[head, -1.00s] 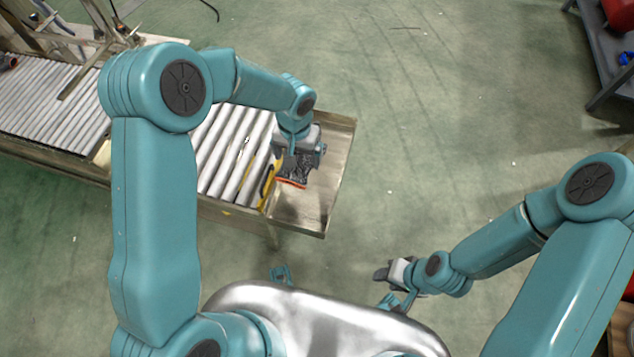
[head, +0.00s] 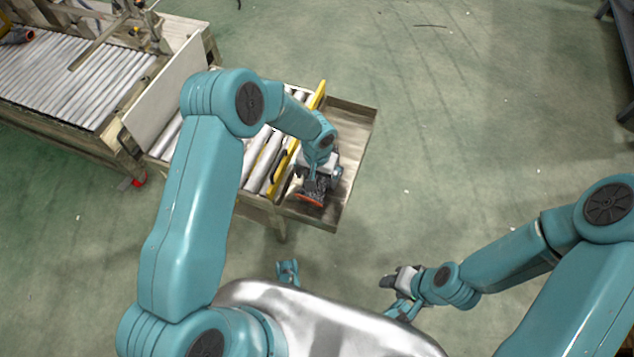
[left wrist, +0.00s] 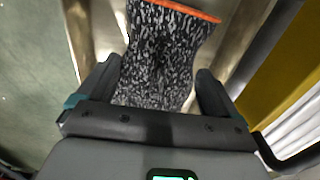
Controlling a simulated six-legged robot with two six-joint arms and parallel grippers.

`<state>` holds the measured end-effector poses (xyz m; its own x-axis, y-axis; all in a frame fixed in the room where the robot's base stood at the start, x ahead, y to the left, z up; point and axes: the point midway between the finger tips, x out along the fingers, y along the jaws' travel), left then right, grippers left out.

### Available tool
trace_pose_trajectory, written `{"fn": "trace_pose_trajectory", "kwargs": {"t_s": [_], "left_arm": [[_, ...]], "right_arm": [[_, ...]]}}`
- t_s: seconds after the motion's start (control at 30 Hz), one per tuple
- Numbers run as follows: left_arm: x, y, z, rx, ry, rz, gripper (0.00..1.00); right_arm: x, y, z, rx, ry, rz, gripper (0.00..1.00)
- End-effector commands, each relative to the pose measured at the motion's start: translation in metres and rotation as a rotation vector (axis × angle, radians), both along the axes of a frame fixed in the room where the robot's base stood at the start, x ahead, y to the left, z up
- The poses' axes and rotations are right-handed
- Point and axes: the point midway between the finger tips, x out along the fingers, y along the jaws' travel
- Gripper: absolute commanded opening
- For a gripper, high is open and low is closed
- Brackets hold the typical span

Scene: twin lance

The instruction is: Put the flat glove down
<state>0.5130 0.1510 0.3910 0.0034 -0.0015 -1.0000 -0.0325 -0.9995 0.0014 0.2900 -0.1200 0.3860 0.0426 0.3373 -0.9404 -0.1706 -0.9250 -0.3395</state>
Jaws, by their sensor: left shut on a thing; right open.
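The flat glove (head: 313,187) is speckled black and white with an orange cuff edge. My left gripper (head: 318,181) is shut on it, over the metal tray (head: 354,122) at the conveyor's end. In the left wrist view the glove (left wrist: 165,50) lies between the two dark fingers (left wrist: 158,82), its orange edge pointing away. Bare tray metal shows behind it. I cannot tell whether the glove touches the tray floor. My right gripper (head: 389,279) is open and empty, above the floor near my body.
A yellow bar (head: 319,97) runs across the rollers' end, left of the tray; yellow also shows close by in the left wrist view (left wrist: 262,85). A pale panel (head: 170,92) stands across the conveyor. Green floor (head: 460,130) is clear to the right.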

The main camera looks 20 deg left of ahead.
Motion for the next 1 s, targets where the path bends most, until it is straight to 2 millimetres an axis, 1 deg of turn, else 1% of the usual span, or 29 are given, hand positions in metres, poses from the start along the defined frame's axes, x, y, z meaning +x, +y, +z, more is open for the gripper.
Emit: {"fn": "trace_pose_trajectory", "kwargs": {"t_s": [0.03,0.1,0.2,0.43,0.57,0.6,0.87,0.97,1.0], "left_arm": [[-0.001,0.000,-0.011,0.000,0.004,0.000,0.64],[-0.001,0.000,-0.024,0.000,0.004,0.001,0.64],[-0.001,0.000,-0.036,0.000,0.003,0.001,0.64],[0.000,0.000,-0.036,0.000,0.001,0.001,0.64],[-0.001,0.000,-0.040,0.000,0.001,0.001,0.64],[-0.001,0.000,-0.039,0.000,0.002,0.001,1.00],[-0.001,0.000,-0.036,0.000,0.002,0.001,1.00],[0.000,0.000,-0.027,0.000,0.000,0.001,1.00],[0.000,0.000,-0.020,0.001,0.000,0.000,1.00]], "right_arm": [[0.000,0.000,-0.005,0.000,0.000,0.000,0.43],[0.001,-0.001,-0.009,0.000,-0.001,-0.003,0.43],[0.002,-0.001,-0.012,-0.002,-0.003,-0.006,0.43],[0.002,-0.002,-0.010,-0.002,-0.002,-0.007,0.43],[0.002,-0.002,-0.015,-0.002,-0.004,-0.009,0.43],[0.003,-0.002,-0.014,-0.002,-0.005,-0.010,0.43],[0.002,-0.002,-0.011,-0.002,-0.004,-0.009,0.43],[0.001,-0.001,-0.006,-0.001,-0.002,-0.005,0.43],[0.001,-0.001,-0.003,0.000,-0.002,-0.004,0.43]]}}
